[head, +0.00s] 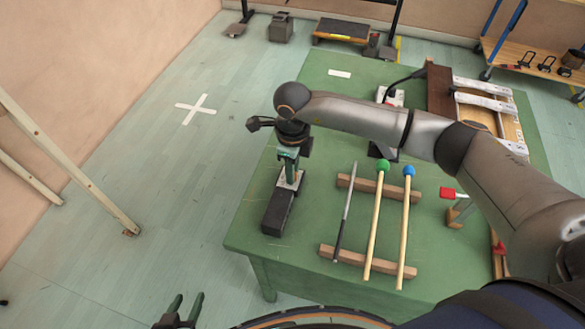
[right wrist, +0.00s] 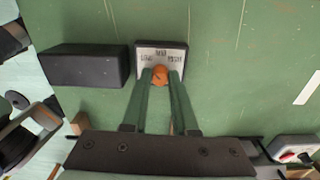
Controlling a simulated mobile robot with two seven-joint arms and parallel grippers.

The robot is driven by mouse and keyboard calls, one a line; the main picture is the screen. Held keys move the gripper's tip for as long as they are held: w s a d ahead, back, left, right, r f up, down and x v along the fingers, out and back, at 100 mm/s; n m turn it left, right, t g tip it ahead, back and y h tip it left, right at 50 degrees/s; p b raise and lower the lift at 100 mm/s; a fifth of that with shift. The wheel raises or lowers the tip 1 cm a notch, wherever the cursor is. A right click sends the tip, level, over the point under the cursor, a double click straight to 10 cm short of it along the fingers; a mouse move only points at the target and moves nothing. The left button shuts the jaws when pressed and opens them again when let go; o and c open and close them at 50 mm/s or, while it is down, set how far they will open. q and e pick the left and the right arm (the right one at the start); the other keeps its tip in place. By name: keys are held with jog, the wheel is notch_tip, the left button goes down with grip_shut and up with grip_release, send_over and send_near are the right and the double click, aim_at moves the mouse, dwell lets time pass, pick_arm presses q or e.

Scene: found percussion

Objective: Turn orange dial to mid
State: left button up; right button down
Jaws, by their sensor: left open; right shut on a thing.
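The orange dial (right wrist: 159,75) sits on a small pale plate (right wrist: 147,55) with a dark rim and printed marks at left, top and right, too small to read surely. In the right wrist view, my right gripper (right wrist: 161,78) has its two green fingers closed on the dial's sides. Which way the dial points I cannot tell. In the head view, my right gripper (head: 289,164) reaches down over the plate (head: 295,182) near the table's left edge, and the dial is hidden there. My left gripper (head: 184,308) is open and empty at the bottom, off the table.
A black block (head: 278,212) stands right beside the plate. Mallets and a dark rod lie across two wooden bars (head: 345,257) to the right. A red-topped piece (head: 453,193) and a wooden frame (head: 500,120) stand further right. The green table (head: 250,230) is bare around the block.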

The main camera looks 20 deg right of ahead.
jog(key=m, duration=0.4)
jog(key=shift+m, duration=2)
jog(key=shift+r, duration=0.1)
jog(key=c, duration=0.7)
grip_release()
notch_tip(320, 180, up, 12)
jog(key=shift+r+b, duration=0.2)
jog(key=shift+b, duration=0.15)
